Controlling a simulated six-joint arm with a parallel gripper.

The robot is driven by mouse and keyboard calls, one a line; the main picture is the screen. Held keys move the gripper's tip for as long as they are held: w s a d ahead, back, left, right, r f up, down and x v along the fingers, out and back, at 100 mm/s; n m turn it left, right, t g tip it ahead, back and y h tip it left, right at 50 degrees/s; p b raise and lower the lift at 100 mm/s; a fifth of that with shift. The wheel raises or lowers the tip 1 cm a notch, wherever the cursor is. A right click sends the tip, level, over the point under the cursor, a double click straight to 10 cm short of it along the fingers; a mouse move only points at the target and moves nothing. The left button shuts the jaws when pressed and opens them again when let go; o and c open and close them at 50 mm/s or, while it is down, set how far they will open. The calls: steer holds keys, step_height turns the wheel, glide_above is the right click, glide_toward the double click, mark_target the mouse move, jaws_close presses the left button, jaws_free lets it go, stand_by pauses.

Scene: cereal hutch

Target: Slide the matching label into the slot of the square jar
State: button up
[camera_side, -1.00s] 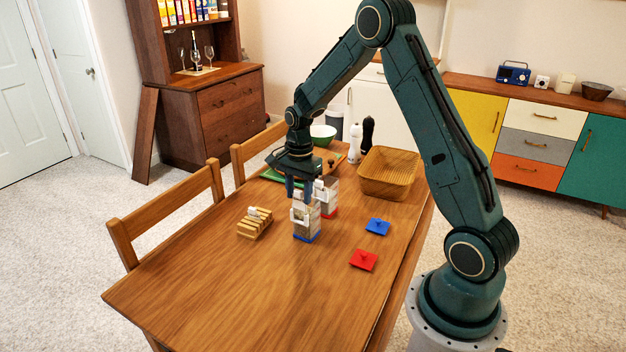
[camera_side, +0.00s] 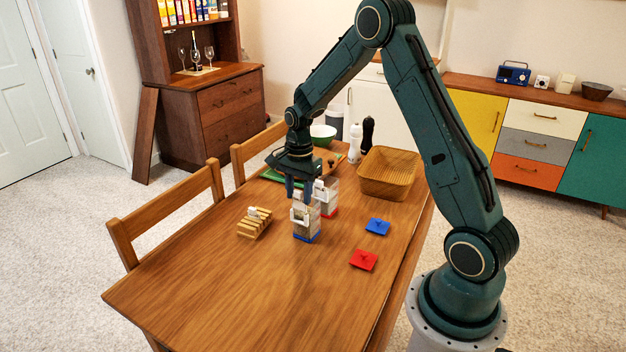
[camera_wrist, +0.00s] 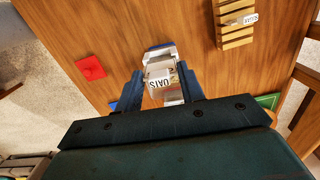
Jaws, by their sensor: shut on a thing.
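My gripper (camera_side: 299,194) is shut on a white label (camera_wrist: 159,83) that reads OATS in the wrist view. It holds the label right at the clear jar with the blue base (camera_side: 306,228), which has tan contents and a white slot frame on its side. In the wrist view this jar (camera_wrist: 160,56) lies just beyond the label. I cannot tell whether the label is inside the slot. A second clear jar with a red base (camera_side: 330,198) stands close behind it. A slotted wooden rack (camera_side: 254,225) at the left holds another white label (camera_wrist: 250,19).
A blue lid (camera_side: 378,227) and a red lid (camera_side: 363,260) lie to the right of the jars. The table's front is clear.

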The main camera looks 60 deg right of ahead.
steer(key=shift+f, duration=1.25)
stand_by(2.4)
steer(key=o, duration=1.3)
steer(key=shift+r, duration=0.1)
steer(key=shift+r, duration=2.9)
